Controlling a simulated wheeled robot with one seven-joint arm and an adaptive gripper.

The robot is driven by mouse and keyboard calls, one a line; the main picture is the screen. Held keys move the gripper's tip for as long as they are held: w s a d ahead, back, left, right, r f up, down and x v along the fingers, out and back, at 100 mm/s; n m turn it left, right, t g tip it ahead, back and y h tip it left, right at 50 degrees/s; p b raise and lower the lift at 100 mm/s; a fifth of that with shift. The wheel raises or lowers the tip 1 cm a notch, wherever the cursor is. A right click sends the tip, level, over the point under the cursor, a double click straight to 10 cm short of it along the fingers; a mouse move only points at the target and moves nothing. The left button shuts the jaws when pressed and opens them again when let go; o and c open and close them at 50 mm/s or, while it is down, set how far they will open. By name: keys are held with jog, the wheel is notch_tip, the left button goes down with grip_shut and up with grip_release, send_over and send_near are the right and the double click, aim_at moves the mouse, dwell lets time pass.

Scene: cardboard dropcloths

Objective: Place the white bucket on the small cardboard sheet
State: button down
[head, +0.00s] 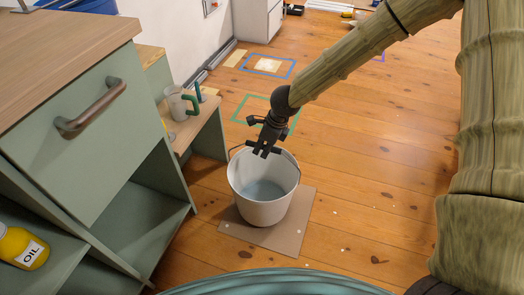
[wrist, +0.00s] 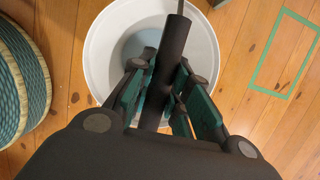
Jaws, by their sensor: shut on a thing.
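The white bucket (head: 262,205) stands upright over the small cardboard sheet (head: 302,215) in the head view. The sheet's right and front parts show past the bucket; its rear left is hidden. I cannot tell whether the bucket's base touches the sheet or hangs just above it. My gripper (head: 264,150) is above the bucket's rim, shut on the bucket's dark handle grip. In the wrist view, the fingers (wrist: 158,95) close around this dark grip (wrist: 172,50), with the bucket's white rim (wrist: 97,42) below.
A green cabinet (head: 90,120) with open shelves stands close on the left, holding a yellow oil bottle (head: 20,248). A mug (head: 180,103) sits on a low wooden shelf. Green (head: 240,108) and blue (head: 245,67) tape outlines mark the floor behind. Floor to the right is clear.

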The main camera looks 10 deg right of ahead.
jog(key=shift+w+d, duration=0.15)
jog(key=shift+w, duration=0.2)
notch_tip(320, 180, down, 3)
jog(key=b, duration=0.2)
jog(key=shift+f+b, duration=0.2)
jog(key=shift+b, duration=0.1)
jog(key=c, duration=1.3)
grip_release()
jog(key=shift+s+f, duration=0.1)
jog(key=shift+c, duration=0.2)
jog(key=p+v, duration=0.5)
jog(key=v, duration=0.7)
jog(key=shift+p, duration=0.3)
